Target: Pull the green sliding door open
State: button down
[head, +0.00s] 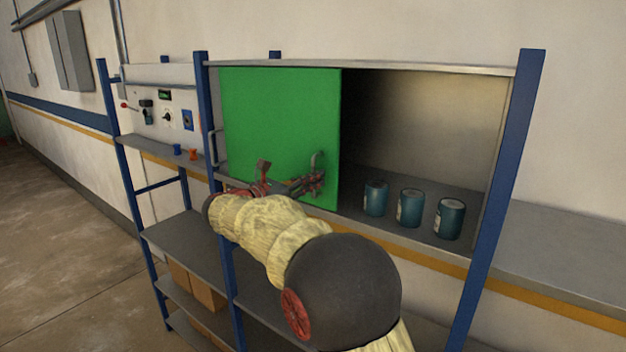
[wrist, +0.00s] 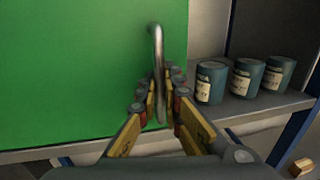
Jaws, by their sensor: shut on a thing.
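The green sliding door (head: 275,120) covers the left part of the cabinet opening, and the right part stands open. Its metal handle (head: 319,160) is a vertical bar near the door's right edge. In the wrist view the green door (wrist: 75,70) fills the left, and the handle (wrist: 157,50) runs down between my fingers. My gripper (head: 308,184) is at the handle's lower part. In the wrist view my gripper (wrist: 163,100) is shut on the handle, with a finger on each side. The fingers hide part of the handle's lower end.
Three blue cans (head: 410,207) stand on the shelf inside the open right part, close to the door's edge. A blue post (head: 497,190) bounds the right side. A control panel (head: 165,115) is on the left. A grey ledge (head: 565,250) lies at the right.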

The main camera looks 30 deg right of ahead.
jog(key=c, duration=2)
grip_release()
jog(key=shift+s+a, duration=0.1)
jog(key=a, duration=0.4)
jog(key=s+a, duration=0.1)
jog(key=a, duration=0.2)
jog(key=s+a, duration=0.1)
jog(key=a, duration=0.3)
jog(key=shift+s+a, duration=0.1)
jog(key=shift+a, duration=0.2)
